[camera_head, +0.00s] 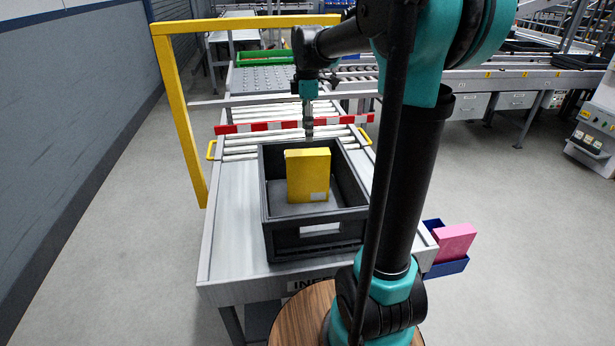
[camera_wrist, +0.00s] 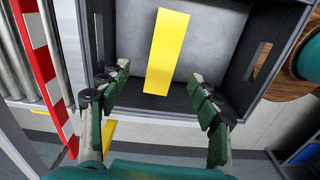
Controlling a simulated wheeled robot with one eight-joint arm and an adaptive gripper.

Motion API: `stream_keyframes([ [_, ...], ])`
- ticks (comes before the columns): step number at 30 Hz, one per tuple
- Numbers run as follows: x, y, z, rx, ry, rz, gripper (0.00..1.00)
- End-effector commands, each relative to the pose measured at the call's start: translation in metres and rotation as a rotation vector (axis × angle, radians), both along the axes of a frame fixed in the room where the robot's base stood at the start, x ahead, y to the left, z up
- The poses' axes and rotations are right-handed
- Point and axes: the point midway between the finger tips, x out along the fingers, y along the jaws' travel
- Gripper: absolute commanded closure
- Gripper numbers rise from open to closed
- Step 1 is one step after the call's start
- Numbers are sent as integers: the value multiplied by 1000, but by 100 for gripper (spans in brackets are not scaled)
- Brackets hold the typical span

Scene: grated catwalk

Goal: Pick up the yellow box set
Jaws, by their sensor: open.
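The yellow box set (camera_head: 308,175) stands upright inside a dark grey crate (camera_head: 315,248), towards its back, with a small pale label low on its front. In the wrist view its narrow yellow top (camera_wrist: 167,50) lies ahead of and between my fingers, with the crate floor around it. My gripper (camera_wrist: 163,98) is open and empty, its fingers spread to either side of the box's near end. In the head view my gripper (camera_head: 309,132) hangs pointing down at the crate's back edge, behind the box; its fingertips are small there.
The crate stands on a metal roller table (camera_head: 232,235). A red and white striped bar (camera_head: 262,126) crosses behind it, and a yellow frame (camera_head: 182,120) rises at the left. A blue bin (camera_head: 450,266) with a pink item (camera_head: 455,242) hangs at the right.

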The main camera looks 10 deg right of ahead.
Motion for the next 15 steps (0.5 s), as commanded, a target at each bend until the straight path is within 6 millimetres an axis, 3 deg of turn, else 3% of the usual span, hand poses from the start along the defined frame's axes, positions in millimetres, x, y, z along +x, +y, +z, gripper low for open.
stream_keyframes([
  [9, 0, 0, -58, 0, 0, 0, 37],
  [15, 0, 0, -71, 0, 0, 0, 37],
])
